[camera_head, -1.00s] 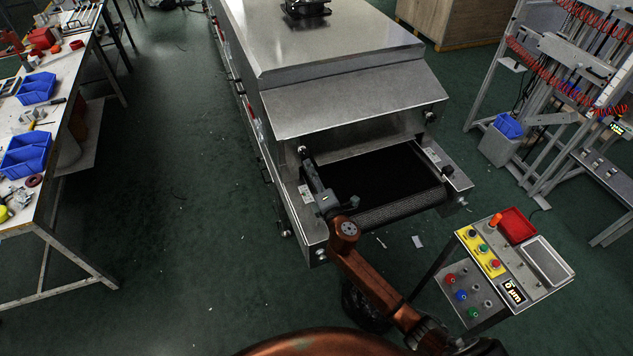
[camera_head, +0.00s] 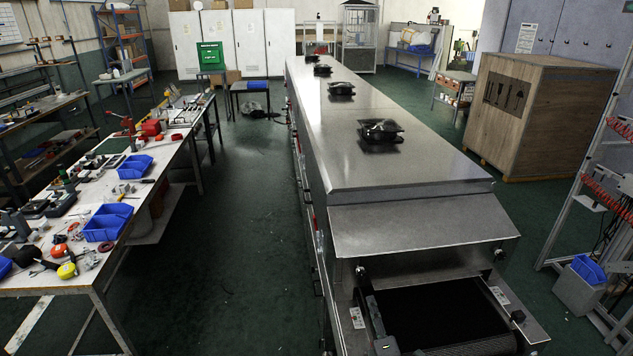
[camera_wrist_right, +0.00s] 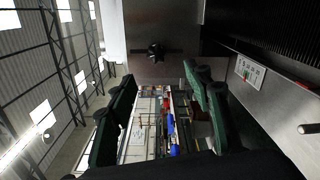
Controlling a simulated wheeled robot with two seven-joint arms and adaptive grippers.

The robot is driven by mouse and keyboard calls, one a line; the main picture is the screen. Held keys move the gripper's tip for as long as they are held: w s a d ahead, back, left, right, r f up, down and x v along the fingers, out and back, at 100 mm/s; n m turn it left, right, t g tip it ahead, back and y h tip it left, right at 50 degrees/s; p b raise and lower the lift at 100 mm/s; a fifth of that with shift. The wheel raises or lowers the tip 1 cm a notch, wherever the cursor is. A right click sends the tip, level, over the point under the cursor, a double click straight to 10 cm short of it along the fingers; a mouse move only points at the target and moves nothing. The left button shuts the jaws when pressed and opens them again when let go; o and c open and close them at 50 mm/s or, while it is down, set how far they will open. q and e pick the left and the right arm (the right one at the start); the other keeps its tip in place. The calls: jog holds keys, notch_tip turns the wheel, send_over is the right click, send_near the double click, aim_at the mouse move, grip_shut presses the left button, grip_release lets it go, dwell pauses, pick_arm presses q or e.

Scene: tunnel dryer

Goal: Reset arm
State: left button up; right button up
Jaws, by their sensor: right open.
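My right gripper (camera_head: 371,308) shows at the bottom of the head view, in front of the left side of the tunnel dryer's mouth. In the right wrist view my right gripper (camera_wrist_right: 160,115) has its two dark fingers spread wide, with nothing between them. The arm behind it is cut off by the head view's lower edge. The steel tunnel dryer (camera_head: 400,228) runs away through the middle of the head view, and its black belt (camera_head: 440,308) lies beside the gripper. My left gripper is not in view.
A cluttered workbench (camera_head: 150,215) with blue bins (camera_head: 108,222) stands at the left. A wooden crate (camera_head: 540,115) and a metal rack (camera_head: 600,180) stand at the right. The green floor (camera_head: 240,225) between bench and dryer is largely clear.

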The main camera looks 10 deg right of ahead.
jog(key=s+d+f+m+g+h, duration=0.2)
jog(key=s+d+f+m+g, duration=0.2)
jog(key=s+d+f+m, duration=0.4)
jog(key=s+d+f+m+g+h, duration=0.3)
jog(key=s+d+f+m, duration=0.2)
jog(key=s, duration=0.4)
jog(key=s+a+f+m+g+y, duration=0.1)
jog(key=s+f+m+g, duration=0.2)
jog(key=s, duration=0.6)
jog(key=s+f+m+g+y, duration=0.2)
jog(key=s, duration=0.6)
jog(key=s+a+f+m+g+y, duration=0.1)
jog(key=s+f+m+g, duration=0.2)
jog(key=s, duration=0.6)
notch_tip(320, 180, down, 29)
jog(key=s, duration=0.2)
jog(key=s+a+f+n+g, duration=0.1)
jog(key=s+f+g, duration=0.1)
jog(key=s+f, duration=1.5)
jog(key=s, duration=0.3)
jog(key=shift+f, duration=0.25)
